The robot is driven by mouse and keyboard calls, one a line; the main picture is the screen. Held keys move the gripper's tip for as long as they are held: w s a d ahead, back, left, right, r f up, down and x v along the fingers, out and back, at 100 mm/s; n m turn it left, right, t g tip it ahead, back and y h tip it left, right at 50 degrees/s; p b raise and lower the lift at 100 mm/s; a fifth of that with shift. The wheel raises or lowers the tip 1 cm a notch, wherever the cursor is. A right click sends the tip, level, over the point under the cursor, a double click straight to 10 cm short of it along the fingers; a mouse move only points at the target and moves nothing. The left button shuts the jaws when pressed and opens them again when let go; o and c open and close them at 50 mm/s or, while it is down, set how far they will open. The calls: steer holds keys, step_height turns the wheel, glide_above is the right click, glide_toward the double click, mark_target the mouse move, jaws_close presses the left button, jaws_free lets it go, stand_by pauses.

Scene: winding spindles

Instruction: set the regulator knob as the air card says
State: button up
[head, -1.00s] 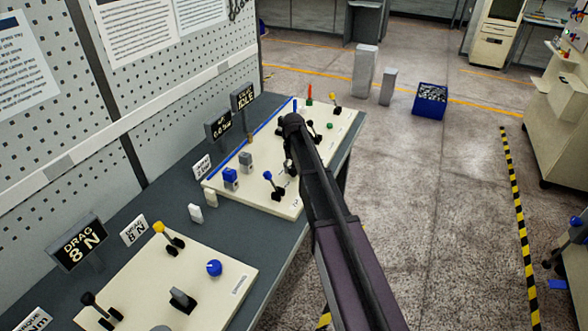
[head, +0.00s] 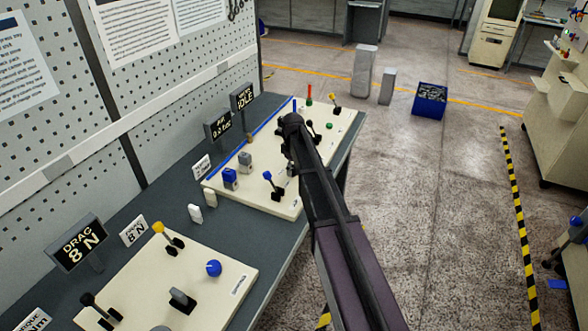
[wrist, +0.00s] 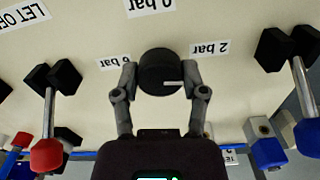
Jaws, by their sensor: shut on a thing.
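The black regulator knob (wrist: 158,66) sits between the two fingers of my gripper (wrist: 160,78), which is shut on it in the wrist view. The knob's white pointer line lies to the right. Printed labels stand around the knob: "2 bar" (wrist: 211,47) at upper right, "6 bar" (wrist: 114,62) at left and "0 bar" (wrist: 150,5) at top, partly cut off. In the head view my arm hides the knob and fingers. The air card (head: 202,169) stands behind the panel (head: 232,197); its text is small. The air display (head: 219,126) seems to read 0.0 bar.
Levers flank the knob, with a red-tipped one (wrist: 47,120) at left and a blue-tipped one (wrist: 304,105) at right. A second display (head: 243,97) reads IDLE. A nearer panel (head: 215,296) carries a blue knob (head: 214,268).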

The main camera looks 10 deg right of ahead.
steer(key=shift+s+n, duration=0.15)
steer(key=shift+n, duration=0.45)
steer(key=o, duration=1.1)
steer(key=shift+a, duration=0.1)
steer(key=shift+o, duration=0.2)
